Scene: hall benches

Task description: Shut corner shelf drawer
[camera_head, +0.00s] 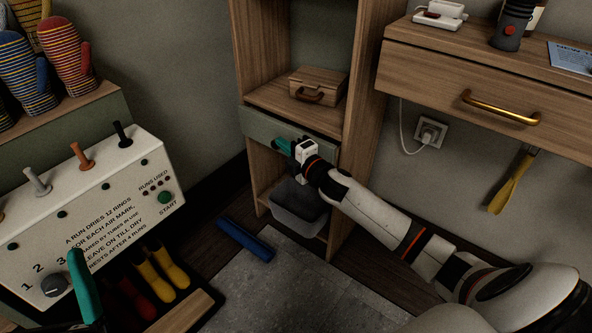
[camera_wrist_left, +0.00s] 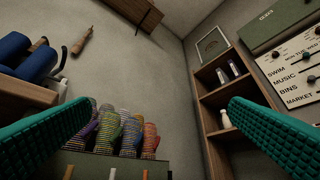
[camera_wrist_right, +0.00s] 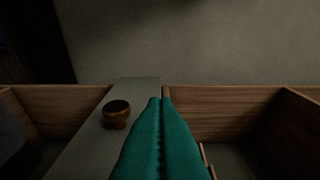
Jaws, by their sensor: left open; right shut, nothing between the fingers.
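The corner shelf (camera_head: 247,60) is a tall wooden unit at the middle of the head view. Its drawer (camera_head: 262,124) has a plain grey-green front, partly covered by my right gripper; I cannot tell exactly how far it stands out. My right gripper (camera_head: 279,143) is shut and empty, at the drawer front. In the right wrist view its closed green fingers (camera_wrist_right: 158,101) lie beside the grey-green panel, with a round brown knob (camera_wrist_right: 116,113) to their left. My left gripper is open and empty; its spread fingers show in the left wrist view (camera_wrist_left: 158,108), away from the drawer.
A small wooden case (camera_head: 318,86) sits on the shelf above the drawer, and a grey bin (camera_head: 298,206) stands below. A desk with a brass-handled drawer (camera_head: 480,85) is at right. A glove-dryer panel (camera_head: 95,210) and boots are at left. A blue object (camera_head: 244,240) lies on the floor.

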